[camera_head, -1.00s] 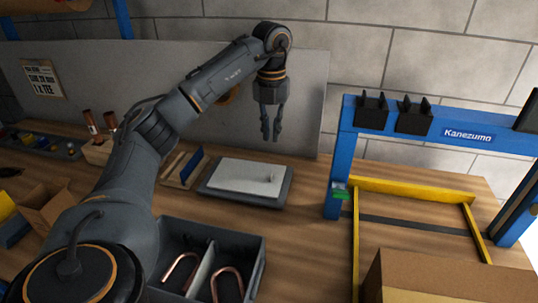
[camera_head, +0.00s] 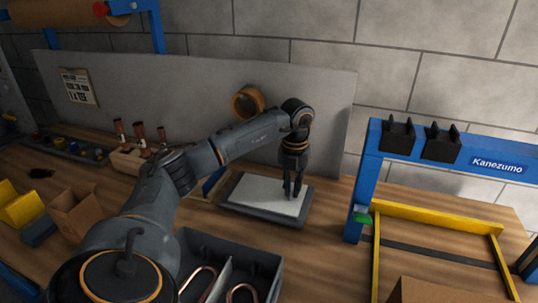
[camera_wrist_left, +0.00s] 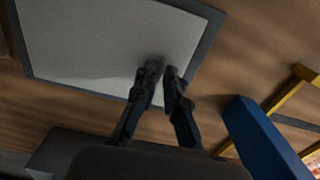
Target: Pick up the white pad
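The white pad (camera_head: 262,192) is a flat, pale rectangle on a dark grey tray (camera_head: 236,207) on the wooden bench. In the left wrist view the pad (camera_wrist_left: 90,45) fills the upper left, with the tray's grey edge around it. My left gripper (camera_head: 293,196) points down over the pad's right part, fingertips at or just above its surface. In the left wrist view the fingers (camera_wrist_left: 163,72) are close together with a narrow gap. Whether they hold anything is unclear. The pad lies flat. My right gripper is not in view.
A dark divided bin (camera_head: 275,268) with copper tubes stands in front of the tray. A blue frame (camera_head: 366,185) with yellow rails (camera_head: 440,215) stands to the right. A cardboard box (camera_head: 430,291) is at the lower right. A grey panel (camera_head: 200,85) rises behind.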

